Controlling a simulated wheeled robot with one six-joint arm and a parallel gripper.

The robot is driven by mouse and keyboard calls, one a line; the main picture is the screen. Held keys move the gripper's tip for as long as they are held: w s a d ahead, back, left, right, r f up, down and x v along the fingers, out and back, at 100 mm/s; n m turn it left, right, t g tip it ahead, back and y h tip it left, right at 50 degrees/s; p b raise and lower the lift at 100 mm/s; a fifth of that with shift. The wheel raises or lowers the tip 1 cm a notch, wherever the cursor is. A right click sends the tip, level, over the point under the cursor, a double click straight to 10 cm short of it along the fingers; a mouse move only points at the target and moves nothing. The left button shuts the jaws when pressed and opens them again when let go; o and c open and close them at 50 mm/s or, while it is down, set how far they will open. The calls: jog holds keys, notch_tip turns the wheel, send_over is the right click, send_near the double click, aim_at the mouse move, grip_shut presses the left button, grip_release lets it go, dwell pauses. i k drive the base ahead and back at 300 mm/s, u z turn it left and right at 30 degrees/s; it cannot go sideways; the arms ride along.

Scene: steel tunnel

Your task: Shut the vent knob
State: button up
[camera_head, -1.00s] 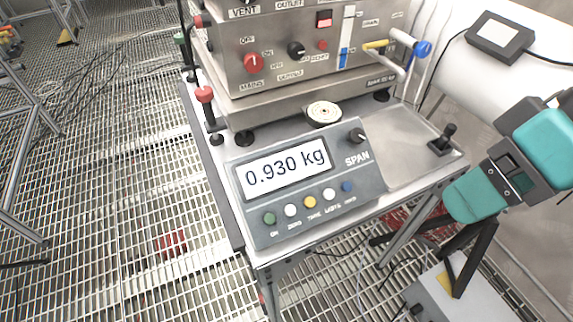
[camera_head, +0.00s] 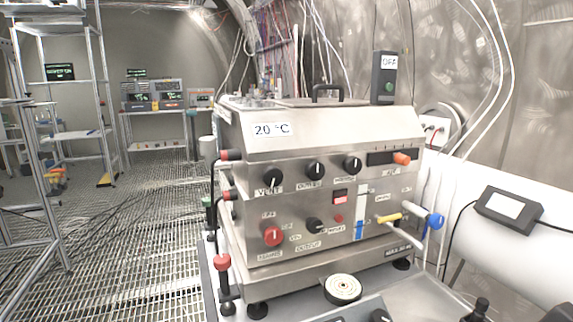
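The vent knob (camera_head: 273,178) is a round black knob at the upper left of the front panel of a steel machine (camera_head: 300,150). The label VENT stands just under it. Its exact pointer direction is too small to tell. Two similar black knobs (camera_head: 315,170) and (camera_head: 352,164) sit to its right in the same row. My gripper is out of the picture, and nothing covers the vent knob.
Below are a red mains knob (camera_head: 272,235), a black output knob (camera_head: 315,225), a yellow lever (camera_head: 389,218) and a blue handle (camera_head: 435,221). Hose fittings (camera_head: 231,155) stick out on the left side. A small joystick (camera_head: 478,309) stands at lower right. The grating floor at left is open.

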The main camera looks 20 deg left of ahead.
aim_at(271, 177)
jog(key=k, duration=1.15)
jog(key=u, duration=0.7)
jog(key=i, duration=1.05)
jog(key=z, duration=0.6)
